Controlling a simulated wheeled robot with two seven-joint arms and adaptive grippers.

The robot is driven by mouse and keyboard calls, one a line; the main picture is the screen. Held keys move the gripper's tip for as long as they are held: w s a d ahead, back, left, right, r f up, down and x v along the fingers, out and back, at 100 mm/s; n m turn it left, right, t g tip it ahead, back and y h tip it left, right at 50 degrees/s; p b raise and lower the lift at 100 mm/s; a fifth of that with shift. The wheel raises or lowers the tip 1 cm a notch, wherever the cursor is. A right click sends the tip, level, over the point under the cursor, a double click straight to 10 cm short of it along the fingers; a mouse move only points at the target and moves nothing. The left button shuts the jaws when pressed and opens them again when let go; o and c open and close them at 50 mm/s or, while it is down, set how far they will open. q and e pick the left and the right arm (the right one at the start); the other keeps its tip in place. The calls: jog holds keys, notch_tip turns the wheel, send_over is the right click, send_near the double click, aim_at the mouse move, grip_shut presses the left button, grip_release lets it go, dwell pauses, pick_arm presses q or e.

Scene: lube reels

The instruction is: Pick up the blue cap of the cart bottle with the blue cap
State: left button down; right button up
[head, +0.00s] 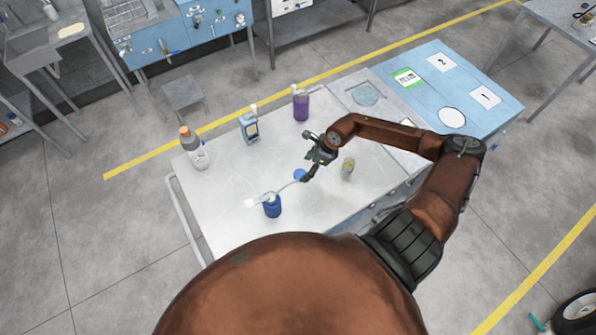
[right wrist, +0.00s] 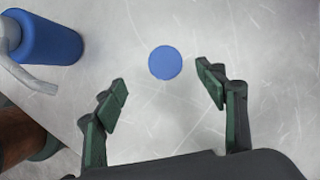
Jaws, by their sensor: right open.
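The blue cap (head: 299,174) lies flat on the light cart top, and it shows as a blue disc (right wrist: 165,62) in the right wrist view. The blue bottle (head: 272,207) stands near the cart's front edge with a white curved spout; its side (right wrist: 48,38) shows at the upper left of the right wrist view. My right gripper (head: 308,160) is open and empty above the cart. In the right wrist view its fingers (right wrist: 163,88) are spread apart, with the cap beyond the tips and between their lines. My left gripper is not seen.
On the cart (head: 222,209) stand an orange-capped bottle (head: 194,150), a blue-grey container (head: 249,128), a purple bottle (head: 300,105) and a small jar (head: 347,168). A blue table (head: 460,84) with numbered cards adjoins at the right. The surface around the cap is clear.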

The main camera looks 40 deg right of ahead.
aim_at(300, 174)
jog(key=p+x, duration=0.1)
jog(key=x, duration=0.1)
jog(key=shift+w+f, duration=0.3)
jog(key=shift+f, duration=0.05)
jog(key=x, duration=0.3)
jog(key=shift+d+f+p, duration=0.2)
jog(key=shift+d+p, duration=0.05)
jog(key=shift+p, duration=0.15)
jog(key=c, duration=0.8)
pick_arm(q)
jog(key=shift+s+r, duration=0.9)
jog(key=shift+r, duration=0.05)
pick_arm(e)
jog(key=shift+c, duration=0.2)
